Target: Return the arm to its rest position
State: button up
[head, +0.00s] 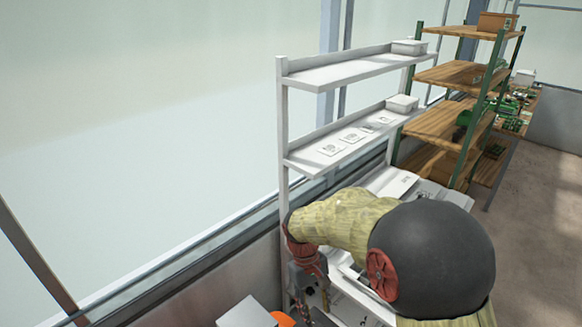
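My arm (345,222), in a pale yellow cover with a large dark round joint, reaches across the lower right of the head view. Its far end bends down in front of the white shelf unit. My gripper (312,292) is at the lower end of the arm, near the bottom edge. It is small and dark there, and its fingers cannot be made out. I cannot tell whether it is open or shut, or whether it holds anything.
A white shelf unit (345,70) stands close behind my arm, with flat packets (352,135) and small boxes (402,103) on it. A wooden rack (440,122) with green posts stands beyond. A glass wall runs along the left. Brown floor (535,225) is clear at right.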

jog(key=s+d+r+m+t+y+b, duration=0.1)
jog(key=s+d+r+m+t+b, duration=0.1)
jog(key=s+d+r, duration=0.4)
jog(key=s+d+r+m+t+y+b, duration=0.1)
jog(key=s+d+r+m+t+b, duration=0.2)
jog(key=s+d+r+t, duration=0.3)
jog(key=s+r, duration=0.3)
jog(key=s, duration=0.3)
jog(key=shift+r+m+b, duration=0.2)
jog(key=shift+m+b, duration=0.15)
jog(key=shift+m, duration=0.05)
jog(key=shift+s, duration=0.1)
